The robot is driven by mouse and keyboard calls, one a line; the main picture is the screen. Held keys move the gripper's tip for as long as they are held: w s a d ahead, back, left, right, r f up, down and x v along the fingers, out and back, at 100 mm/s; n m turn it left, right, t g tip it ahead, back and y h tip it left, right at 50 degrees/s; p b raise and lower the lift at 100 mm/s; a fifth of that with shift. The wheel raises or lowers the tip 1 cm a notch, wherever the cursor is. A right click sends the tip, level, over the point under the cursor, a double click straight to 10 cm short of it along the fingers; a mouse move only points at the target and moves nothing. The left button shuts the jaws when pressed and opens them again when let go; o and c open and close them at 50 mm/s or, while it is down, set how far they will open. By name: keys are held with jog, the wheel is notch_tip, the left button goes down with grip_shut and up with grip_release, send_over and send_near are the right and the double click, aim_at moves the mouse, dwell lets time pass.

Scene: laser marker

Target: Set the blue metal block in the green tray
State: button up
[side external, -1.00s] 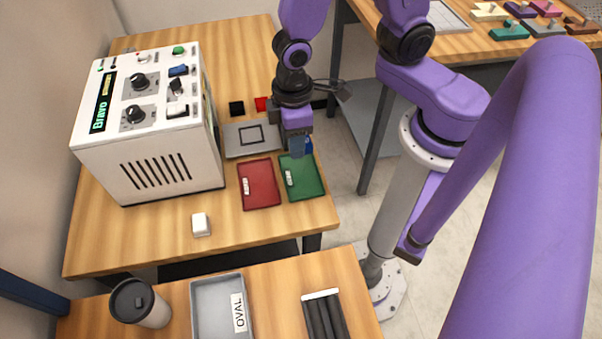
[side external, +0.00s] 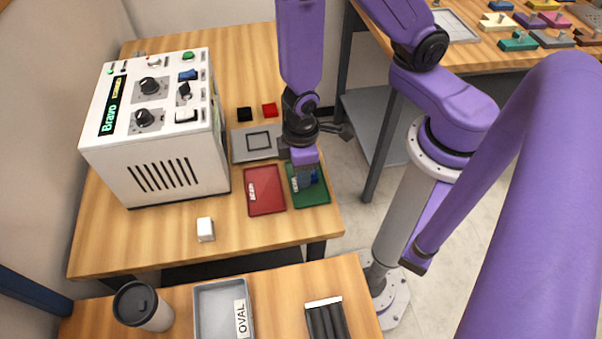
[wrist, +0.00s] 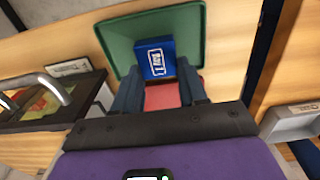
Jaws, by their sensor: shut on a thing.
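The blue metal block (wrist: 155,58), with a white label on its face, is between the fingertips of my gripper (wrist: 157,78) in the wrist view. My gripper (side external: 306,181) is shut on it. In the side view only a sliver of the blue block (side external: 315,176) shows beside the fingers. The green tray (side external: 318,196) lies on the wooden table under my gripper; its rim and floor also show behind the block in the wrist view (wrist: 190,28). The block is over or in the tray; I cannot tell whether it touches the floor.
A red tray (side external: 265,196) lies directly left of the green one. A grey plate with a square outline (side external: 252,143) is behind them. The white Bravo machine (side external: 155,135) stands at the left. Black (side external: 244,114) and red (side external: 269,110) blocks sit farther back. A white block (side external: 205,229) is in front.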

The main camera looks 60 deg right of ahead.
jog(key=shift+f, duration=1.2)
jog(key=shift+f, duration=0.1)
jog(key=o, duration=1.1)
jog(key=shift+r, duration=6.15)
jog(key=s+d+r+n, duration=0.1)
jog(key=s+d+r, duration=0.1)
jog(key=r, duration=0.1)
jog(key=s+d+r+n, duration=0.1)
jog(key=s+d+r, duration=0.2)
jog(key=r, duration=0.1)
jog(key=s+d+r+n, duration=0.1)
jog(key=s+d+r, duration=0.2)
jog(key=r, duration=0.1)
jog(key=shift+s+d+n, duration=0.1)
jog(key=shift+s+n, duration=0.1)
jog(key=shift+n, duration=0.1)
